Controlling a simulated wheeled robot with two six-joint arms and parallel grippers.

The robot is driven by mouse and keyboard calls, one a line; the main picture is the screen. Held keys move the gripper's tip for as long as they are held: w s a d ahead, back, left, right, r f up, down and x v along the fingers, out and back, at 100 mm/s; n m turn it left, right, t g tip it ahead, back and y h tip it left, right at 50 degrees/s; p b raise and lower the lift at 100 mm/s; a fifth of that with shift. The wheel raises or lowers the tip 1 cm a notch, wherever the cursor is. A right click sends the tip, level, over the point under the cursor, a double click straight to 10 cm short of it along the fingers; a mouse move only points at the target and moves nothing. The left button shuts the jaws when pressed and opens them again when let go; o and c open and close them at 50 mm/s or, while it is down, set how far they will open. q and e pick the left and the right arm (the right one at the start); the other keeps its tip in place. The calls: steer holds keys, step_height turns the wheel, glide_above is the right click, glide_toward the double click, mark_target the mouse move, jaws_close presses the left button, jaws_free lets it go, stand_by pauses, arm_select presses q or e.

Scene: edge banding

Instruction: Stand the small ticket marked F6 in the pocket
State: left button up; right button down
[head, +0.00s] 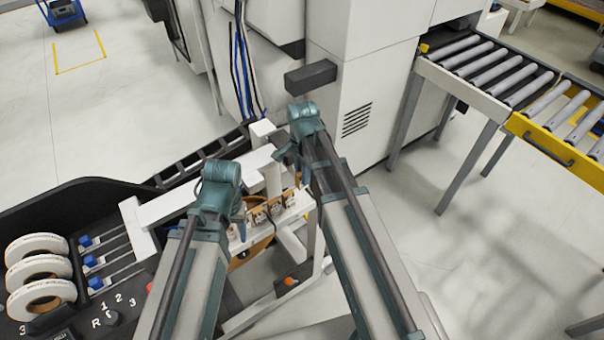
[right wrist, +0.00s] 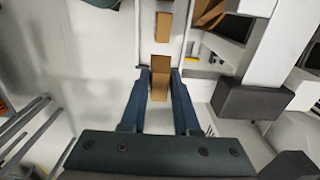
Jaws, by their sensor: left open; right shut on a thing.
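In the right wrist view my right gripper (right wrist: 160,92) is shut on a small tan ticket (right wrist: 160,68), held between the two blue fingertips. No marking on it can be read here, so I cannot tell whether it is F6. A second tan piece (right wrist: 163,27) lies straight ahead of it on a pale strip. In the head view the right gripper (head: 285,150) is beside the white post, its held ticket not clearly visible. Several small tickets with dark marks (head: 276,212) stand along a white rack (head: 298,215). I cannot make out the pocket clearly.
A white post (head: 270,178) and a grey block (head: 311,77) on the machine are close to my right arm. White tape rolls (head: 40,270) sit in a black tray at the left. A roller conveyor (head: 500,72) stands at the right. Open floor lies below it.

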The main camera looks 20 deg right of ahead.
mark_target(302, 186)
steer(key=shift+f+b, duration=2.2)
steer(key=shift+f, duration=0.25)
steer(key=shift+f+b, duration=0.5)
steer(key=c, duration=0.6)
jaws_free()
steer(key=shift+o, duration=0.2)
steer(key=shift+r, duration=0.1)
step_height(302, 186, up, 14)
steer(key=p, duration=1.4)
steer(key=shift+f, duration=0.2)
